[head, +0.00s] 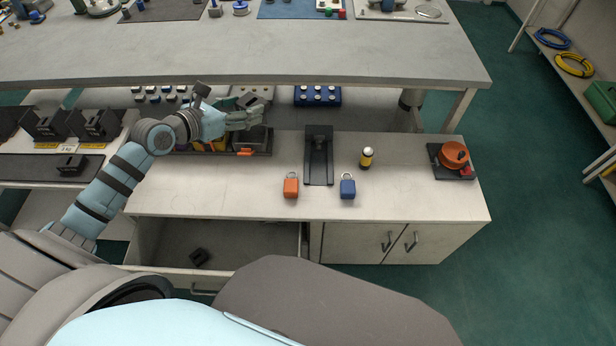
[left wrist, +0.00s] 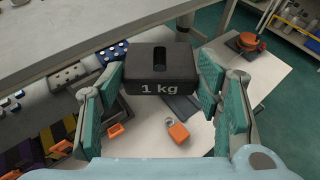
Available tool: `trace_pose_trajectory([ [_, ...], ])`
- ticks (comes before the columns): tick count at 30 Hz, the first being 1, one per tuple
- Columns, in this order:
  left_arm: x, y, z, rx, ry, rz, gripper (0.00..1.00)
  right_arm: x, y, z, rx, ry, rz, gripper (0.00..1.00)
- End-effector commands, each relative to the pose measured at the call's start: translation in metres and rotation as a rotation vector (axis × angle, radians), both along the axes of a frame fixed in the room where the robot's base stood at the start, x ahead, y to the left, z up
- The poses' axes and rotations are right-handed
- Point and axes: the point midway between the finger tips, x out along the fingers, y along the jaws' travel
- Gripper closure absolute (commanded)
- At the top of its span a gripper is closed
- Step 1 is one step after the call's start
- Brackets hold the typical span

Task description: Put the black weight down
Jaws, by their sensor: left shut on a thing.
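In the left wrist view the black weight (left wrist: 160,85), a block marked "1 kg" with a slot in its top, sits between the green-padded fingers of my left gripper (left wrist: 160,72), which is shut on it. In the head view the left gripper (head: 258,116) is above the back left of the lower counter (head: 240,190), over a dark tray (head: 262,152). The weight's dark body (head: 247,101) shows only partly there, behind the fingers. My right gripper is in neither view.
A black stand (head: 319,165) is right of the tray, with an orange padlock (head: 291,188), a blue padlock (head: 348,189) and a yellow-black cylinder (head: 366,158) nearby. An orange reel (head: 454,155) stands far right. The upper bench (head: 250,65) overhangs the back. A drawer (head: 240,243) is open below.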

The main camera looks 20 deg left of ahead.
Motion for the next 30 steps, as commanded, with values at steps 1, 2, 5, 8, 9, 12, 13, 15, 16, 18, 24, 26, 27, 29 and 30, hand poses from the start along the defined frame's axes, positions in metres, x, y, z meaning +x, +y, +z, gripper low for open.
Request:
trace_pose_trajectory([
  [1, 0.006, 0.007, -0.031, -0.007, -0.003, 0.043, 1.0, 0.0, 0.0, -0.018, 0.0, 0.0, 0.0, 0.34],
  [2, 0.009, 0.012, -0.046, -0.008, -0.003, 0.068, 1.0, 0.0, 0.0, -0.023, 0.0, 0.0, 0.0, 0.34],
  [5, 0.018, 0.021, -0.092, -0.006, -0.004, 0.139, 1.0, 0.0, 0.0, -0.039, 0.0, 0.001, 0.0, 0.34],
  [8, 0.023, 0.024, -0.131, -0.006, -0.004, 0.189, 1.0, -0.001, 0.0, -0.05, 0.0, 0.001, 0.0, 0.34],
  [9, 0.024, 0.024, -0.144, -0.004, -0.003, 0.203, 1.0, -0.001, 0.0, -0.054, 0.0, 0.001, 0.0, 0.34],
  [12, 0.026, 0.022, -0.167, -0.001, -0.005, 0.226, 1.0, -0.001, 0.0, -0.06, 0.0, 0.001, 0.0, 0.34],
  [13, 0.026, 0.021, -0.172, -0.002, -0.006, 0.23, 1.0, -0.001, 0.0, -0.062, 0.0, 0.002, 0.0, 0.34],
  [15, 0.027, 0.021, -0.183, -0.001, -0.007, 0.237, 1.0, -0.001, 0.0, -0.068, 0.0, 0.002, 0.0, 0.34],
  [16, 0.027, 0.02, -0.189, 0.0, -0.007, 0.238, 1.0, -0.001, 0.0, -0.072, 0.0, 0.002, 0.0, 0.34],
  [18, 0.026, 0.02, -0.207, 0.0, -0.006, 0.239, 1.0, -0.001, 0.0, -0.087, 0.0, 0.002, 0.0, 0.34],
  [24, 0.026, 0.02, -0.279, 0.0, -0.005, 0.239, 1.0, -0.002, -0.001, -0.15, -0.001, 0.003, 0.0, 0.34],
  [26, 0.026, 0.02, -0.298, 0.0, -0.006, 0.239, 1.0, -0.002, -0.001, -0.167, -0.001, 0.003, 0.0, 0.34],
  [27, 0.026, 0.02, -0.309, 0.0, -0.006, 0.239, 1.0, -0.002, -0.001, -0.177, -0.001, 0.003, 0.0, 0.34],
  [29, 0.026, 0.021, -0.323, 0.001, -0.006, 0.238, 1.0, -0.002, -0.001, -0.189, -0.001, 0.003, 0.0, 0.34],
  [30, 0.026, 0.021, -0.329, 0.0, -0.006, 0.239, 1.0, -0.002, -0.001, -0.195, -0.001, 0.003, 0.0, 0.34],
])
